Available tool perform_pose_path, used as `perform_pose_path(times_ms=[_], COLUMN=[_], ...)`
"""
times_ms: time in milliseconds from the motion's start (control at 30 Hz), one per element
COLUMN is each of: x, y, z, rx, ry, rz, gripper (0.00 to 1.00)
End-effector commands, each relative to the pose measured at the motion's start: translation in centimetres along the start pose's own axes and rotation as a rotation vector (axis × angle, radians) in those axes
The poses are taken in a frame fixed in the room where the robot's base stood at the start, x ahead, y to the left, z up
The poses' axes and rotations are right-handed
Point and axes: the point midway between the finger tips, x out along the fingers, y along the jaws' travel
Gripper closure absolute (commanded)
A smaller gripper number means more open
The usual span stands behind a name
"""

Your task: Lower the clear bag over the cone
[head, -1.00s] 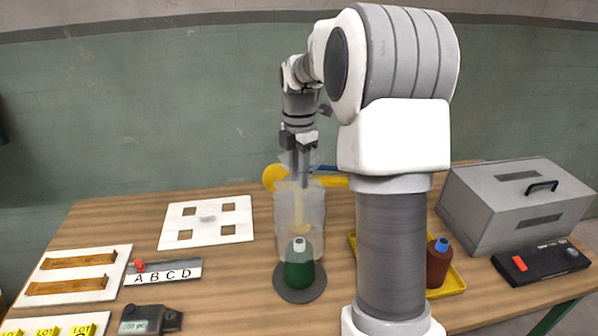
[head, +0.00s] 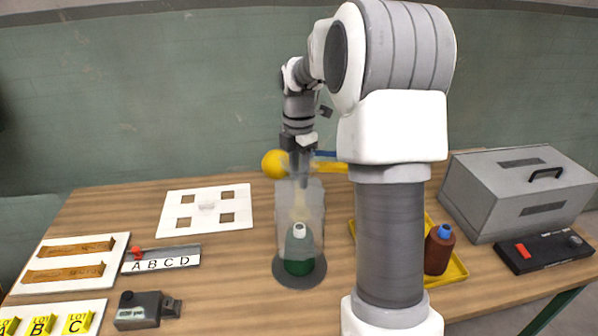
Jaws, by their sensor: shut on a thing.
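My gripper (head: 300,175) points down and is shut on the upper end of the clear bag (head: 312,208). The bag hangs upright, hazy and see-through. The green cone (head: 299,264) with a pale tip stands on a dark round base (head: 283,276) on the table. In the head view the bag's lower part overlaps the cone's tip and upper body. I cannot tell from this angle whether the cone is inside the bag or behind it. A pale yellow shape shows through the bag.
A yellow ball (head: 274,164) sits behind the bag. A brown bottle (head: 438,252) stands on a yellow tray (head: 458,272) at right, partly hidden by my arm. A grey box (head: 515,195) is farther right. A white plate with square holes (head: 207,209) lies left.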

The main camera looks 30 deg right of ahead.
Motion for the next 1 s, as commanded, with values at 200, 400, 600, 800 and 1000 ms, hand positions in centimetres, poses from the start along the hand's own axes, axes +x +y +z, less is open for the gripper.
perform_pose_path(times_ms=[200, 400, 600, 800, 1000], x=[0.7, 0.7, 1.1, 2.2, 3.2], y=[0.0, 0.0, 0.0, 0.0, 0.0], z=[0.0, 0.0, 0.0, 0.0, 0.0], rx=[0.0, 0.0, 0.0, 0.0, 0.0], ry=[0.0, 0.0, 0.0, 0.0, 0.0], rz=[0.001, 0.0, 0.0, 0.0, -0.001], gripper=[1.0, 1.0, 1.0, 1.0, 1.0])
